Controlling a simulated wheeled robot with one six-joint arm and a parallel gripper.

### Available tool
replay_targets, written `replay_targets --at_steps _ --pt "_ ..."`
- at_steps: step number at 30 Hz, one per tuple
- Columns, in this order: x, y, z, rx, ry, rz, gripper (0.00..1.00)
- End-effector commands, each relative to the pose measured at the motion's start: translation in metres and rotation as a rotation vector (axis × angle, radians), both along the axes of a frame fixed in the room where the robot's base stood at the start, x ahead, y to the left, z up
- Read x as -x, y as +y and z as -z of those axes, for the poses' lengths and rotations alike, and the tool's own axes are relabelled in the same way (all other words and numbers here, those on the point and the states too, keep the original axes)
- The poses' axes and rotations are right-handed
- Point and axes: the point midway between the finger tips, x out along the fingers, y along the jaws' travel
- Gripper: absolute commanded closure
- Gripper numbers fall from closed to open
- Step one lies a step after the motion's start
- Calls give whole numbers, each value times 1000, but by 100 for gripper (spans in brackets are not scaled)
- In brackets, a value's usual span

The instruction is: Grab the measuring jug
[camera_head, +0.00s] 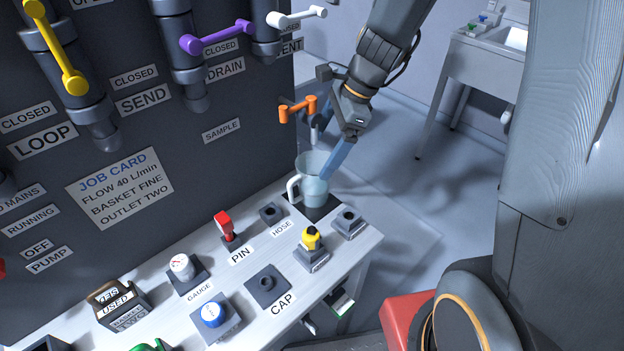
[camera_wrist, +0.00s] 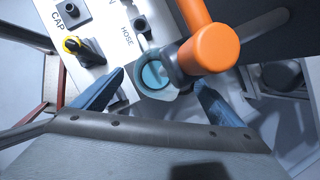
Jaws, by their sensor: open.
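The measuring jug (camera_head: 313,182) is clear with a pale handle on its left. It stands upright on a dark square at the far right corner of the bench, under the sample tap. My gripper (camera_head: 336,163) reaches down from the upper right. One blue finger shows at the jug's right side; the other is hard to make out there. In the wrist view the jug (camera_wrist: 153,76) is seen from above, between the two spread fingers of my open gripper (camera_wrist: 160,82). Whether either finger touches it I cannot tell. The tap's orange handle hides part of it.
The orange tap handle (camera_head: 298,109) is close beside my wrist and looms large in the wrist view (camera_wrist: 212,48). The bench holds a red pin (camera_head: 224,225), a yellow-topped fitting (camera_head: 311,240) and a gauge (camera_head: 182,267). The dark panel rises behind. Open floor lies to the right.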

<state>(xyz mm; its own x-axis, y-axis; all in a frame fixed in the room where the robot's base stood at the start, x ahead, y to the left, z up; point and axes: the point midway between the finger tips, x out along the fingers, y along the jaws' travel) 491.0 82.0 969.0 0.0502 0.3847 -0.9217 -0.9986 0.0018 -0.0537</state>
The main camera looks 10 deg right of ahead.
Motion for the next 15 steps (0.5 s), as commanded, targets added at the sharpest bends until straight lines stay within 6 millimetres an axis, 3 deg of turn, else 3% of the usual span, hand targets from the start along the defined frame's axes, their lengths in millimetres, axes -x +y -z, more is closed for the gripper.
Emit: replay_targets --at_steps 15 --pt "-1 17 53 1 1 -6 8"
